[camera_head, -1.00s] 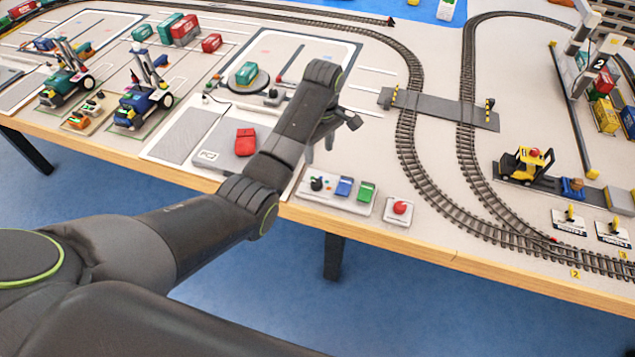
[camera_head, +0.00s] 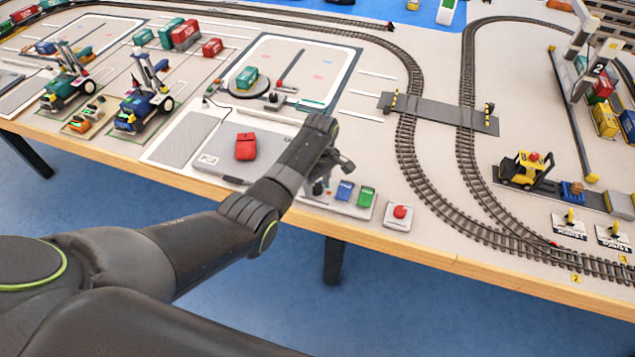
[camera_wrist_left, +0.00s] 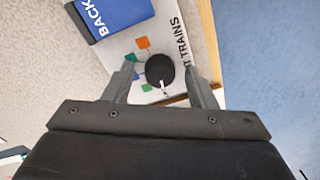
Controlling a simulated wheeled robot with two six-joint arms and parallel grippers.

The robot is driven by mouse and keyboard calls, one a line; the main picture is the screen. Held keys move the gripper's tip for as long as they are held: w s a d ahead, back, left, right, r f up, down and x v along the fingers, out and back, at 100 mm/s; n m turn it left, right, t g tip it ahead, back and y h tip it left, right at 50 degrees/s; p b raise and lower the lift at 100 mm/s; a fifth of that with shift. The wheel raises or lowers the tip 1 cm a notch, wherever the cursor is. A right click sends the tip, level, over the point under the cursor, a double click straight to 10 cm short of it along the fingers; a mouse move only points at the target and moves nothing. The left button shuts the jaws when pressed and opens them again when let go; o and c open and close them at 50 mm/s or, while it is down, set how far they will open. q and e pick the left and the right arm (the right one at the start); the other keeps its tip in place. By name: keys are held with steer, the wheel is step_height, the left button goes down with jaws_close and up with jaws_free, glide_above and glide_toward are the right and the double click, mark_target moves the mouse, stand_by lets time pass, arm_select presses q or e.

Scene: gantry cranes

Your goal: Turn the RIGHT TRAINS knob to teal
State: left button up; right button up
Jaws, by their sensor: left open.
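The RIGHT TRAINS knob (camera_wrist_left: 159,69) is round and black with a white pointer mark, on a white panel (camera_wrist_left: 112,60). In the left wrist view the mark faces down toward my gripper's body, beside the green patch (camera_wrist_left: 147,88). A teal patch (camera_wrist_left: 131,58) and an orange patch (camera_wrist_left: 143,43) lie at the knob's upper left. My left gripper (camera_wrist_left: 160,72) is open, with one finger on each side of the knob and gaps showing. In the head view my left gripper (camera_head: 333,172) is over the panel and partly hides the knob. My right gripper is not in view.
A blue BACK button (camera_wrist_left: 115,12) and a green button (camera_head: 367,196) sit beside the knob. A red button box (camera_head: 399,214) is farther right. A red block (camera_head: 246,147) lies on a grey plate at the left. The table's front edge is close.

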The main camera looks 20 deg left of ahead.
arm_select(q)
steer(key=c, duration=1)
steer(key=shift+o, duration=0.2)
